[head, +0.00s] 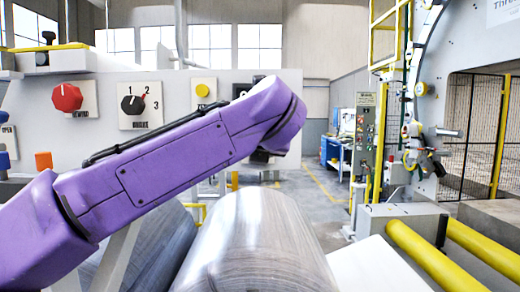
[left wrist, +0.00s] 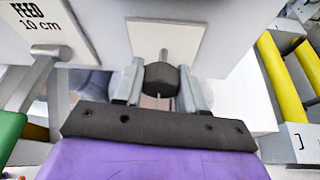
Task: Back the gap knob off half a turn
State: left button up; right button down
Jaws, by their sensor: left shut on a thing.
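In the left wrist view, a dark faceted knob (left wrist: 161,79) sits on a thin metal shaft in front of a blank white plate. No label shows on this plate, so I cannot read whether it is the gap knob. My left gripper (left wrist: 162,74) has its two grey fingers on either side of the knob and is shut on it. In the head view my purple left arm reaches across the panel, and its gripper and this knob are hidden behind the arm's end. My right gripper is in neither view.
The control panel (head: 285,95) carries a red knob (head: 67,97), a black pointer knob (head: 133,104) marked 1 to 3 and a yellow knob (head: 202,90). A plate marked FEED 10 cm (left wrist: 40,28) is beside the gripper. A large coil (head: 255,240) lies below my arm.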

pick_arm(q)
jog(key=o, duration=0.8)
jog(key=shift+o, duration=1.2)
jog(key=shift+w+f, duration=0.1)
jog(key=shift+w, duration=0.05)
jog(key=shift+s, duration=0.45)
jog(key=b+v, duration=0.2)
jog(key=v, duration=0.7)
jog(key=shift+s+r+b, duration=0.25)
jog(key=shift+r+b, duration=0.1)
jog(key=shift+b, duration=0.05)
